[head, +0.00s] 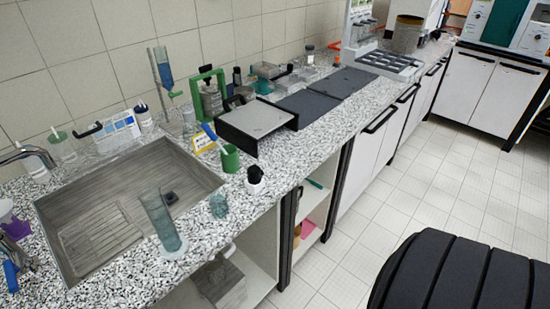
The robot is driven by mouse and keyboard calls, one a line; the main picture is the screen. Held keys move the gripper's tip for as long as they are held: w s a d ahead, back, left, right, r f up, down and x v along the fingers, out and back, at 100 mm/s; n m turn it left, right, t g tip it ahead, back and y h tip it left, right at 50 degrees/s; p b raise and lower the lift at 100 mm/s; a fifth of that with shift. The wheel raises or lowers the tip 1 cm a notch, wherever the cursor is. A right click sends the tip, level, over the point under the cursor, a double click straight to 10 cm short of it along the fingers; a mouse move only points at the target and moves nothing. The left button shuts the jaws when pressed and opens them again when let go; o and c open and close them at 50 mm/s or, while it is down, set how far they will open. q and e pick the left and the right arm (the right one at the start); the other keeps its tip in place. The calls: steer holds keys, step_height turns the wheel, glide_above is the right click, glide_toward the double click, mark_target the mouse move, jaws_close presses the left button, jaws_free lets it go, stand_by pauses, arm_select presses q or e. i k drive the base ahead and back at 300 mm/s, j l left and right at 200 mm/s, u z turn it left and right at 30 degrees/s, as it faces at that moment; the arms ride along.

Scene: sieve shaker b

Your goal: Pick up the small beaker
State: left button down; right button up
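A small, clear, bluish glass vessel (219,206), which looks like the small beaker, stands on the speckled counter at the right front corner of the sink. The speckles show through it, so its rim and contents are hard to make out. A tall glass cylinder (160,220) stands left of it, near the counter's front edge, slightly apart from it. Neither of my grippers is in view, and nothing is seen touching the small vessel.
The grey sink (100,262) opens to the left. Right of the vessel stand a dark-topped item (255,182) and a green cup (230,158). A black-sided balance-like device (256,122) is farther back. Open shelves (318,205) lie below the counter.

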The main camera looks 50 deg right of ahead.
mark_target(218, 204)
steer(key=z, duration=0.95)
steer(key=k+l, duration=0.05)
steer(key=l, duration=0.05)
